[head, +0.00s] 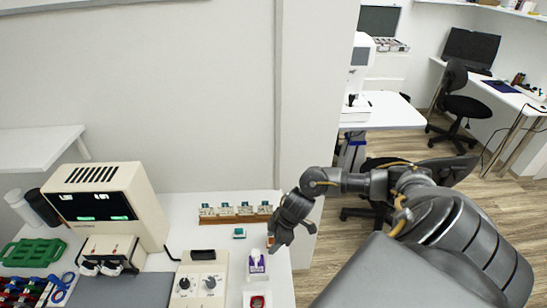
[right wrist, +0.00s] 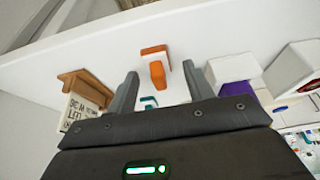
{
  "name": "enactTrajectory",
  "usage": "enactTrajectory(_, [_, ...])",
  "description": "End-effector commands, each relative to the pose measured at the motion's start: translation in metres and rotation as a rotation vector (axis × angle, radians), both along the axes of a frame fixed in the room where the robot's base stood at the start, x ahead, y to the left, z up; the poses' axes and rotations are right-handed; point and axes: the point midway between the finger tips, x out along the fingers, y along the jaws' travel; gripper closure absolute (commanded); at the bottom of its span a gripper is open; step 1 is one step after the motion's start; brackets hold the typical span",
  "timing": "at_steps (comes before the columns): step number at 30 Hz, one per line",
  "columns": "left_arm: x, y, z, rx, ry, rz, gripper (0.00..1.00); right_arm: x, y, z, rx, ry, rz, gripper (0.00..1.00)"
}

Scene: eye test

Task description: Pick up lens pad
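A small orange and white block (right wrist: 155,62), which may be the lens pad, lies on the white table; no label on it can be read. In the right wrist view it appears just ahead of my right gripper's fingertips, between their lines and apart from them. A teal and white block (right wrist: 148,102) lies closer in, partly hidden by the gripper body; in the head view it shows (head: 239,233) left of the gripper. My right gripper (right wrist: 159,82) is open and empty. In the head view it (head: 291,238) hangs low over the table's right side and hides most of the orange block. My left gripper is not in view.
A wooden rack with labelled cards (head: 236,218) stands behind. A purple and white box (head: 257,262) and a white tray with a red item (head: 257,300) stand in front. A switch box (head: 198,281) and a beige machine (head: 103,205) are to the left. A wall corner is close behind.

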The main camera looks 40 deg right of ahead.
Motion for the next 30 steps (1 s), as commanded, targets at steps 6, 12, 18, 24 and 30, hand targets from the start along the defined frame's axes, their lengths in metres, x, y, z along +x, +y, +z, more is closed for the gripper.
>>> enactTrajectory(6, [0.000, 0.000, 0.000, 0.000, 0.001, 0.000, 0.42, 0.000, 0.000, 0.000, 0.000, 0.000, 0.000, 0.77])
enactTrajectory(12, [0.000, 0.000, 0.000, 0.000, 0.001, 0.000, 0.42, 0.000, 0.000, 0.000, -0.001, -0.001, 0.000, 0.95])
enactTrajectory(18, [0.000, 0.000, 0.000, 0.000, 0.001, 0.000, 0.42, 0.000, 0.000, 0.002, 0.000, -0.001, 0.000, 0.95])
enactTrajectory(24, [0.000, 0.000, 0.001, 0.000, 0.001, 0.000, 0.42, 0.001, 0.000, 0.016, 0.001, -0.003, 0.001, 0.95])
enactTrajectory(30, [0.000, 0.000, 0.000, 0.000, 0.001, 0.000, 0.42, -0.015, 0.000, 0.048, -0.003, -0.002, 0.005, 0.95])
